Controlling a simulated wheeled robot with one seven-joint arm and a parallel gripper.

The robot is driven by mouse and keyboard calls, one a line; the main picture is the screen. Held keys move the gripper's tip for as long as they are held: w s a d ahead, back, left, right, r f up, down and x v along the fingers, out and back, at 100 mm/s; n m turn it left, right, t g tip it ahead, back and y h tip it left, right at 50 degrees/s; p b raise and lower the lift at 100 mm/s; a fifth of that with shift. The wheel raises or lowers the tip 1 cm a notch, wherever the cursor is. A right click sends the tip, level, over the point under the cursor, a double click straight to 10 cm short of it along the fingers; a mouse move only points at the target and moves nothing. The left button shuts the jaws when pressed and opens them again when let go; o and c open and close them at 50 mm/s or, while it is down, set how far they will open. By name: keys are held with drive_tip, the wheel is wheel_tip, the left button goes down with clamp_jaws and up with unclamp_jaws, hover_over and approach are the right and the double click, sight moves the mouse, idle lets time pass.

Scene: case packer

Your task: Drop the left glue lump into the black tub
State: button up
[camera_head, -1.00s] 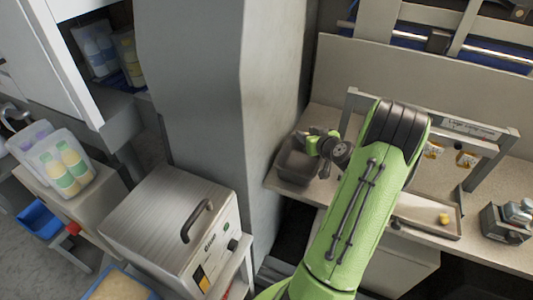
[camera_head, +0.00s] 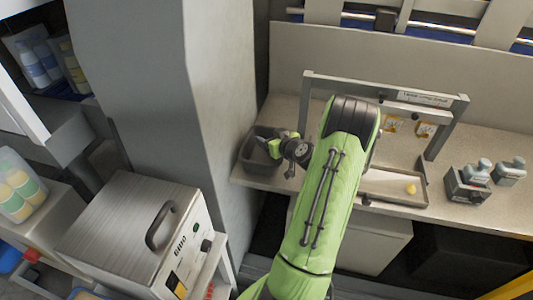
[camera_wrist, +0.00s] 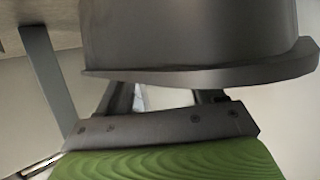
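The black tub (camera_head: 244,163) stands at the left end of the bench, beside the grey column. My gripper (camera_head: 266,149) is at the tub, over its right part; its tips are hard to see. In the wrist view a large dark wall with a rim, apparently the tub (camera_wrist: 190,40), covers the ends of my gripper's fingers (camera_wrist: 165,97). The visible finger bases are apart, but I cannot tell whether they hold anything. One yellow glue lump (camera_head: 411,189) lies in the shallow tray (camera_head: 380,190) right of my arm. No second lump shows; my arm hides part of the tray.
A grey frame with a label (camera_head: 425,97) stands over the tray, with small yellow tags hanging from it. A dark holder with grey bottles (camera_head: 468,184) is to the right. A metal box with a handle (camera_head: 130,235) is at the lower left. The right bench top is partly clear.

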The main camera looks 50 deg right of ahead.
drive_tip(key=shift+s, duration=0.1)
drive_tip(key=b+v, duration=0.2)
drive_tip(key=v, duration=1.3)
drive_tip(key=shift+s, duration=0.3)
drive_tip(key=shift+a, duration=0.1)
